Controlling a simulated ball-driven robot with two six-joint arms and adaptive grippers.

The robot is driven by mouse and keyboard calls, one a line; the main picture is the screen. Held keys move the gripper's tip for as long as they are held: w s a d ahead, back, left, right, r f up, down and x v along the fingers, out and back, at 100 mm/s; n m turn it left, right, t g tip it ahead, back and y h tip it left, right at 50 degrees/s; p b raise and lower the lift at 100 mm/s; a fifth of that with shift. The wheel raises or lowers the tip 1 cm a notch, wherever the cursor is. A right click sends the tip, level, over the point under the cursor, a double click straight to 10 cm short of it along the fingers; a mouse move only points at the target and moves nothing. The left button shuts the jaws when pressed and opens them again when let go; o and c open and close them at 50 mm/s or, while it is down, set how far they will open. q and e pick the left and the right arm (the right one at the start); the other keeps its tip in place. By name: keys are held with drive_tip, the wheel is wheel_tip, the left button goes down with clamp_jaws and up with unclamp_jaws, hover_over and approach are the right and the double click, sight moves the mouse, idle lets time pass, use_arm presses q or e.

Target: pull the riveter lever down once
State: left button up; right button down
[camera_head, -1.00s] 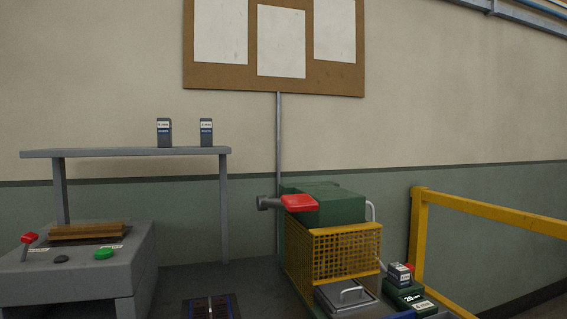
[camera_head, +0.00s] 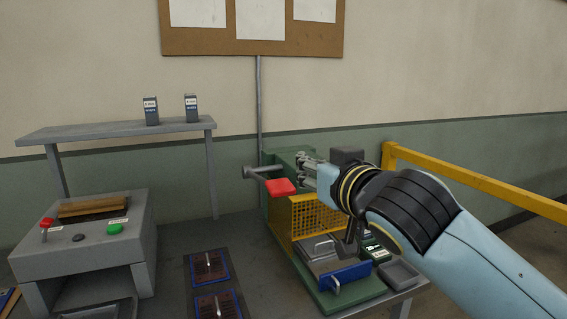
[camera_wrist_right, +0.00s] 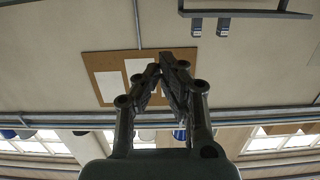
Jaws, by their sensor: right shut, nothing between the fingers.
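The riveter is a green machine (camera_head: 283,158) against the wall, with a yellow mesh guard (camera_head: 315,214) on its front. Its lever is a grey bar (camera_head: 256,174) that ends in a flat red handle (camera_head: 281,187) on the machine's left side. My right gripper (camera_head: 306,172) is just right of the red handle. Whether it touches the handle I cannot tell. In the right wrist view its fingers (camera_wrist_right: 168,62) meet at the tips with nothing between them. The right arm hides part of the machine. My left gripper is in neither view.
A grey console (camera_head: 85,245) with a small red lever (camera_head: 46,224) and green button (camera_head: 114,229) stands left, below a shelf (camera_head: 115,131). Blue-framed plates (camera_head: 209,267) lie on the bench. A grey lidded box (camera_head: 318,252) sits before the guard. A yellow rail (camera_head: 480,182) runs right.

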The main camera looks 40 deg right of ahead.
drive_tip(key=shift+s+a, duration=0.1)
drive_tip(key=p, duration=0.4)
hover_over(286, 189)
wheel_tip(286, 189, down, 3)
drive_tip(key=shift+f, duration=1.05)
